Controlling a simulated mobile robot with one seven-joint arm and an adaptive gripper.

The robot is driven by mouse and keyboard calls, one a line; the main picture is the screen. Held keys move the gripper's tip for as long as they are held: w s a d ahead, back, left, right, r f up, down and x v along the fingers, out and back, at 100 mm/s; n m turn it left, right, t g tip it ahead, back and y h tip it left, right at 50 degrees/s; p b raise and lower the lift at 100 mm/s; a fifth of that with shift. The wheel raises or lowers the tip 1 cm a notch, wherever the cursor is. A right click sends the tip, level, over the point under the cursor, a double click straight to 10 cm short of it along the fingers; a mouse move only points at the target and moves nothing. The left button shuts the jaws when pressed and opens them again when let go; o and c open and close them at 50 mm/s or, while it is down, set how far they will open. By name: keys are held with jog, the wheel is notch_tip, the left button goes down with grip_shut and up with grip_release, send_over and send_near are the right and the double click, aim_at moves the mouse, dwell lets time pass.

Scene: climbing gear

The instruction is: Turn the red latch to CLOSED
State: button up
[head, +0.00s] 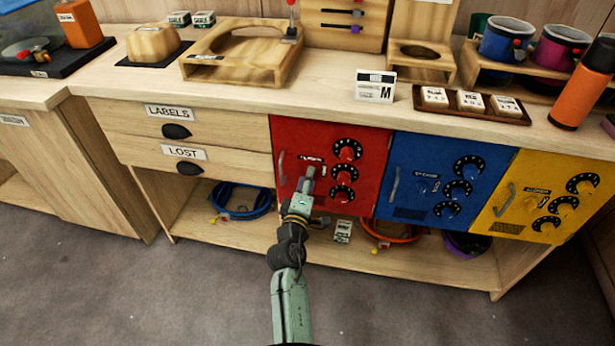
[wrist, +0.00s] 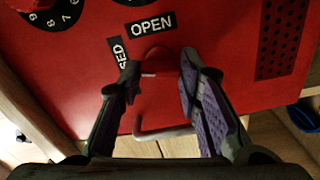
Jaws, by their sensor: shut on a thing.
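The red cabinet (head: 375,150) is at the middle of the counter front in the head view, with its door shut. The red latch (wrist: 155,64) sits on the red door in the wrist view, between my finger pads. My gripper (head: 308,183) is in front of the door and shut on the latch. The OPEN label (wrist: 152,25) lies just beyond the latch. The CLOSED label (wrist: 121,52) is to its left, partly hidden by a finger. The latch's end points toward OPEN, as far as I can tell. In the head view my gripper hides the latch.
A metal door handle (wrist: 163,133) is close below my fingers in the wrist view. Black dials (head: 346,150) are on the red door's right side. A blue cabinet (head: 410,150) and a yellow cabinet (head: 512,215) stand to the right. The floor (head: 190,290) in front is clear.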

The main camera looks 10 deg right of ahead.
jog(key=shift+n+p, duration=0.55)
jog(key=shift+n, duration=0.75)
jog(key=o, duration=1.1)
jog(key=shift+o, duration=0.2)
jog(key=v, duration=0.7)
jog(key=shift+s, duration=0.25)
jog(key=shift+a+r, duration=0.1)
